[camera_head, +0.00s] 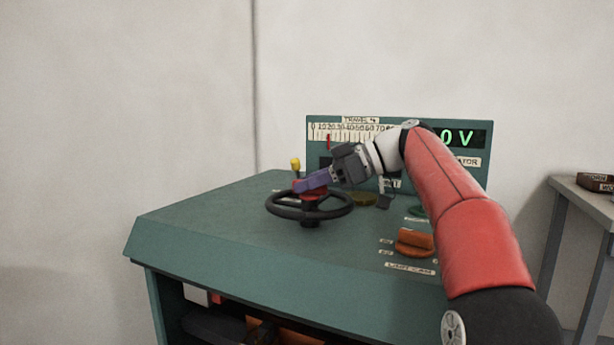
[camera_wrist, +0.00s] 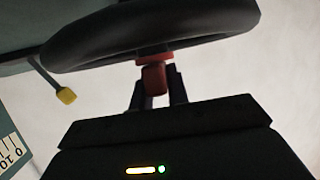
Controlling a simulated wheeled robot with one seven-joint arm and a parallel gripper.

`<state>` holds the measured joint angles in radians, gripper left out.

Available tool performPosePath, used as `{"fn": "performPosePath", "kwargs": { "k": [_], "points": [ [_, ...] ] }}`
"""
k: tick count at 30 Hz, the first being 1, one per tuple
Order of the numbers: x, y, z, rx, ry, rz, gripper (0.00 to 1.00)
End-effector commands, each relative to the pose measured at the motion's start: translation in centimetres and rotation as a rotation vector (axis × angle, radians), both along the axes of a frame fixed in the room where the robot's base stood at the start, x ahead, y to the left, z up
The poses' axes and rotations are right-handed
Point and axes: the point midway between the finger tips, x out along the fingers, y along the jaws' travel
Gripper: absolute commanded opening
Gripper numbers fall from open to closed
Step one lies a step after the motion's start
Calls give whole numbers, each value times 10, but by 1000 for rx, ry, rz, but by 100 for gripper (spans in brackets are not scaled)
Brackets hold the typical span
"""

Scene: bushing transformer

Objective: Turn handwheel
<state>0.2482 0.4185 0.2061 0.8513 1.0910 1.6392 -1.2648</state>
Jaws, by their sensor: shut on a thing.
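The black handwheel (camera_head: 330,214) with a red hub lies flat on the green console top in the head view. Its dark rim (camera_wrist: 150,40) crosses the upper part of the wrist view. My gripper (camera_head: 302,186) reaches in from the right, at the far side of the wheel. In the wrist view, my gripper (camera_wrist: 157,88) has its two dark fingers either side of a red piece (camera_wrist: 153,80) at the wheel, shut on it. The exact joint between the red piece and the rim is partly hidden.
A yellow-knobbed lever (camera_head: 295,163) stands just behind the wheel. The back panel carries a travel scale (camera_head: 335,131) with a red pointer and a green display (camera_head: 458,138). An orange knob (camera_head: 414,241) sits to the right, near my arm. A side table (camera_head: 585,200) stands at far right.

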Motion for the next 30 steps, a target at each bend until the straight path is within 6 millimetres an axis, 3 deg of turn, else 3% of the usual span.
{"fn": "performPosePath", "kwargs": {
  "k": [9, 25, 26, 30],
  "points": [
    [1, 1, 2, 5, -3, 94, 0],
    [1, 1, 1, 5, -4, 115, 0],
    [1, 1, 1, 5, -3, 115, 20],
    [1, 1, 1, 4, -3, 115, 38]
  ]
}}
